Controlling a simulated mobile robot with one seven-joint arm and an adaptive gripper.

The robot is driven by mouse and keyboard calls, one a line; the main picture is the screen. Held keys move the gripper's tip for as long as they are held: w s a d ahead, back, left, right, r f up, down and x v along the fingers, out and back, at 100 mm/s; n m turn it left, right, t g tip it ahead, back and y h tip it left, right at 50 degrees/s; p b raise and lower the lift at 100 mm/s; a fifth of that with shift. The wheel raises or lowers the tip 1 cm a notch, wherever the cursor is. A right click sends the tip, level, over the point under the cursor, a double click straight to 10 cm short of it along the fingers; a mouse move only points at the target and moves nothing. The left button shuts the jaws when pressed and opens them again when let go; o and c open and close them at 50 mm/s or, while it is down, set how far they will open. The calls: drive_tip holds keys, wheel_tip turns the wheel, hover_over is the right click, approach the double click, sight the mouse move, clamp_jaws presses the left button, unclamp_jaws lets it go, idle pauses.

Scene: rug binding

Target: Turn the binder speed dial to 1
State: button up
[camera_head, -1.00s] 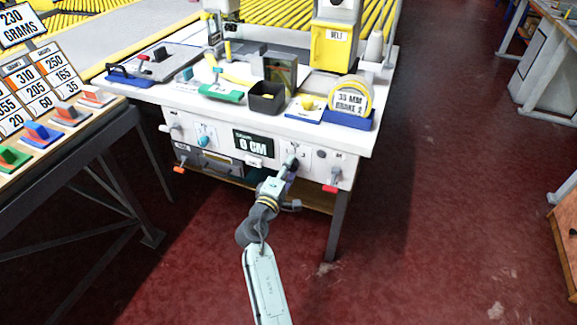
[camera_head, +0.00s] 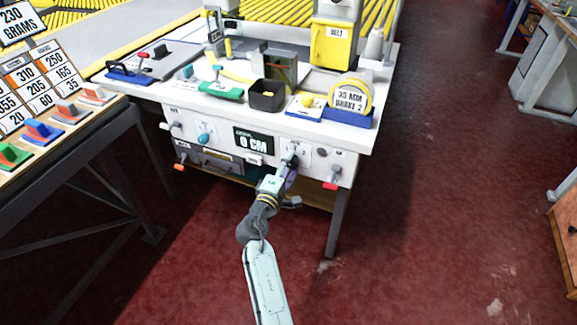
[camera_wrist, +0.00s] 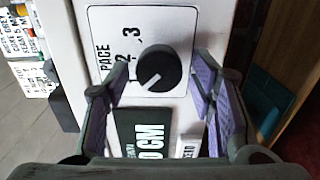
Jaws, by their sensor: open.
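A round black dial (camera_wrist: 158,70) with a white pointer line sits on a white plate marked "PACE", with a 2 and a 3 visible. Its pointer slants to the lower left in the wrist view. My gripper (camera_wrist: 160,75) is open, with a purple-padded finger on each side of the dial in that view. I cannot tell whether the pads touch it. In the head view my gripper (camera_head: 289,167) is at the bench's front panel, to the right of the "0 CM" display, and covers most of the dial.
The dark "0 CM" display (camera_head: 253,142) is beside the dial plate. A teal knob (camera_head: 205,138) is farther left on the panel, and a red-tipped lever (camera_head: 332,179) is to the right. A black bin (camera_head: 267,96) stands on the bench top (camera_head: 372,133). The red floor at right is open.

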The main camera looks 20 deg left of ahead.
drive_tip(key=shift+s, duration=0.1)
drive_tip(key=s, duration=1.1)
drive_tip(key=shift+s+a, duration=0.2)
drive_tip(key=shift+s, duration=0.2)
